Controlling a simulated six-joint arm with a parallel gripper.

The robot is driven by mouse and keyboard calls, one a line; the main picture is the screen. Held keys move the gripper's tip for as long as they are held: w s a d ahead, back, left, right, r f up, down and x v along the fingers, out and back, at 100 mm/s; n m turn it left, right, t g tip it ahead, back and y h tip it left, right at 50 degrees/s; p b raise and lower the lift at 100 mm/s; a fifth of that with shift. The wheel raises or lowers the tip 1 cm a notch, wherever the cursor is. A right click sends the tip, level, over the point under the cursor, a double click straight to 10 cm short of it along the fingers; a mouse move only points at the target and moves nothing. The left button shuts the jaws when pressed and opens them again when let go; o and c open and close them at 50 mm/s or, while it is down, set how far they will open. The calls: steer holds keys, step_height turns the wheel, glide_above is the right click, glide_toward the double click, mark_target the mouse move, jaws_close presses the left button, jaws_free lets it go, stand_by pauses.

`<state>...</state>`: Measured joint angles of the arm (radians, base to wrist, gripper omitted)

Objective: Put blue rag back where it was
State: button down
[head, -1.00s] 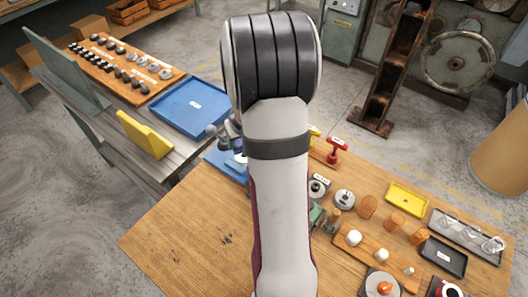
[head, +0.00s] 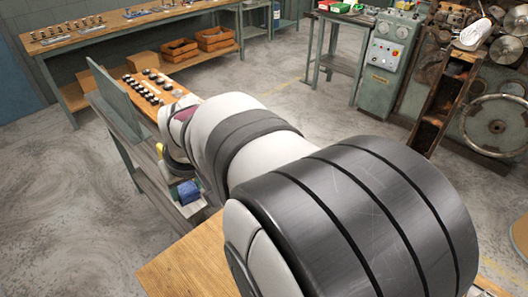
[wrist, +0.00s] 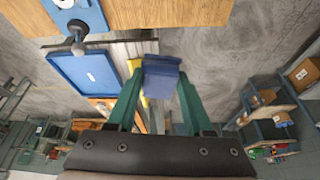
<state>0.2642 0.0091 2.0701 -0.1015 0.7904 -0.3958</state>
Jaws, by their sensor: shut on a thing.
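The blue rag (wrist: 161,78) is a folded, dark blue piece between the green fingers of my gripper (wrist: 160,88) in the wrist view. The gripper is shut on it. In the head view my arm reaches to the left, and the rag (head: 185,191) shows beyond the arm, by the grey side bench. I cannot tell whether it touches the bench. A small part of a yellow thing (head: 160,150) shows near my wrist. My arm hides most of the bench and the wooden table.
In the wrist view a blue tray (wrist: 62,67) lies left of the rag, with a wooden table (wrist: 180,14) beyond. In the head view an upright grey-green panel (head: 115,100) stands at the bench's left, beside a wooden board (head: 146,83) of small parts. Shelving (wrist: 262,125) is at right in the wrist view.

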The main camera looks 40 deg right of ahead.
steer(key=shift+s+a+r, duration=0.1)
steer(key=shift+s+r, duration=0.5)
steer(key=shift+r, duration=0.2)
steer(key=s+d+f+m+h, duration=0.1)
steer(key=s+d+f+m, duration=0.1)
steer(key=s+d, duration=0.45)
steer(key=s+d+f+m, duration=0.2)
steer(key=s+d, duration=0.1)
steer(key=d, duration=0.7)
steer(key=s+d+f+m+h, duration=0.1)
steer(key=s+d+f+m, duration=0.15)
steer(key=s+d, duration=0.45)
steer(key=s+d+f+m+g+h, duration=0.1)
steer(key=s+d+f+m, duration=0.15)
steer(key=s, duration=0.65)
steer(key=s+d+f+m+g, duration=0.1)
steer(key=s+d+f, duration=0.25)
steer(key=s, duration=0.45)
steer(key=s+d+f+m+g+h, duration=0.1)
steer(key=s+d+f+m, duration=0.15)
steer(key=s, duration=0.65)
steer(key=shift+n, duration=0.35)
steer(key=w+d+f, duration=0.2)
steer(key=w, duration=0.1)
steer(key=w+d+f, duration=0.2)
steer(key=w, duration=0.1)
steer(key=w+d+f, duration=0.2)
steer(key=w, duration=0.2)
steer(key=shift+f, duration=2.1)
steer(key=shift+f, duration=0.1)
